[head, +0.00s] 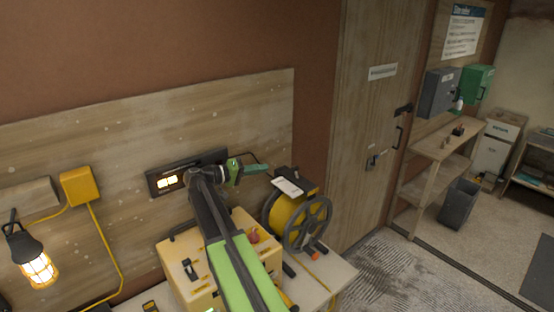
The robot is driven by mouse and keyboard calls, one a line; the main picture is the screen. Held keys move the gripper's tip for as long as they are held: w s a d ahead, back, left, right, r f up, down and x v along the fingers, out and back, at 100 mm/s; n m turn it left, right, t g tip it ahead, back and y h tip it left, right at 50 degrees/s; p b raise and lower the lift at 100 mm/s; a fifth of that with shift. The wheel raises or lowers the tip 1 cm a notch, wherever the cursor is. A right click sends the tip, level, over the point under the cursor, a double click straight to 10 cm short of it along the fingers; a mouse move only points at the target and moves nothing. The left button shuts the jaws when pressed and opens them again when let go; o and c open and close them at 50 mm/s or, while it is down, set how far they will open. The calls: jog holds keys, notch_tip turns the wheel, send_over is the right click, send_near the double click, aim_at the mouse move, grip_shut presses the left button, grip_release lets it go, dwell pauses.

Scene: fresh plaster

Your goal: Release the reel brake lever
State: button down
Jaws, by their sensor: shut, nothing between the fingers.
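My arm reaches up from the bottom centre, and my gripper (262,167) is shut and empty, pointing right in front of the wooden wall board. The reel (287,215), a yellow drum with a dark grey spoked flange, stands on the bench to the right of and below my gripper. A black part with a pale tag (288,187) sits at the top of the reel, apart from my fingertips as far as I can see. An orange-ended piece (318,254) shows at the reel's lower right. I cannot tell which part is the brake lever.
A yellow-tan box (186,292) with a switch and red knob stands left of the reel, partly behind my arm. A dark panel with a lit display (167,183) is on the wall. A lit caged lamp (39,270) hangs left. A door (372,120) and open floor are right.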

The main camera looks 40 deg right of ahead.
aim_at(296, 172)
jog(key=shift+d+r, duration=0.1)
jog(key=b+x, duration=0.1)
jog(key=x, duration=0.9)
jog(key=shift+s, duration=0.15)
